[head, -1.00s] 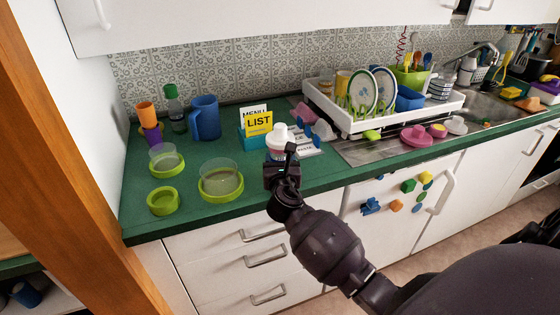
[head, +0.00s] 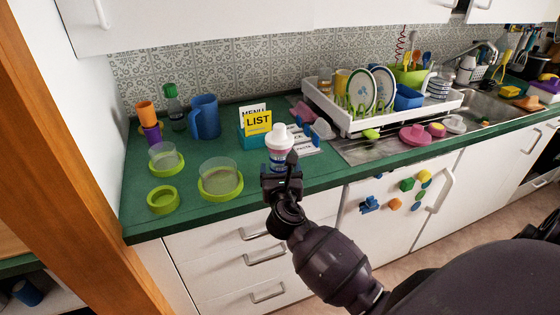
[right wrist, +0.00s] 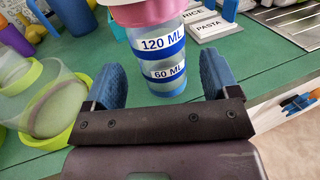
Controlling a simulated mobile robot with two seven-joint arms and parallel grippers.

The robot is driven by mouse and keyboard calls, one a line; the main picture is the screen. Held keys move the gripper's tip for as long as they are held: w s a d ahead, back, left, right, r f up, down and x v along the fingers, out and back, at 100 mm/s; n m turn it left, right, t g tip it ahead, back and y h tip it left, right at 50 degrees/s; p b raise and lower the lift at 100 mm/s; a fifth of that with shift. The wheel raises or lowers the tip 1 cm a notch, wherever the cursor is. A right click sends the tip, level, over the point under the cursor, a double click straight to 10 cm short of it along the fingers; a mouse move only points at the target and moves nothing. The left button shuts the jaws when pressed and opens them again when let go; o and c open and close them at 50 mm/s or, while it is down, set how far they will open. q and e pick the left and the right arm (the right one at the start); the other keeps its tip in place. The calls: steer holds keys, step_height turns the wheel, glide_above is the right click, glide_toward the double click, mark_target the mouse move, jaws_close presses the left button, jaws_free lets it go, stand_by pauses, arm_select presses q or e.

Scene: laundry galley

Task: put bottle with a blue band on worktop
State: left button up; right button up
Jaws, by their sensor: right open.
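The bottle with a blue band (head: 280,158) stands upright on the green worktop (head: 210,146), near its front edge. It has a white top and a pink collar. In the right wrist view the clear bottle (right wrist: 160,62) shows blue bands marked 120 ML and 60 ML; its top is cut off. My right gripper (head: 283,178) is open just in front of the bottle. In the wrist view its two blue fingers (right wrist: 160,84) stand to either side of the bottle's lower part, with visible gaps. My left gripper is not in view.
Left of the bottle stand lidless clear containers with green bases (head: 220,180), a blue jug (head: 205,118) and a green-capped bottle (head: 174,108). Behind it is a LIST card holder (head: 257,124). PASTA and RICE labels (head: 304,142) lie right. A white dish rack (head: 345,122) stands farther right.

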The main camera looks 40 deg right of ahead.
steer(key=v, duration=0.7)
steer(key=s+a+f+m+g+y, duration=0.2)
steer(key=s+f+m+y, duration=0.2)
steer(key=s+f+m, duration=0.5)
steer(key=s+a+f+m+g+y, duration=0.2)
steer(key=s+f+m+y, duration=0.3)
steer(key=s+f+m, duration=0.5)
steer(key=shift+s+a+f+m, duration=0.25)
steer(key=shift+s+m, duration=0.4)
steer(key=shift+m, duration=4.25)
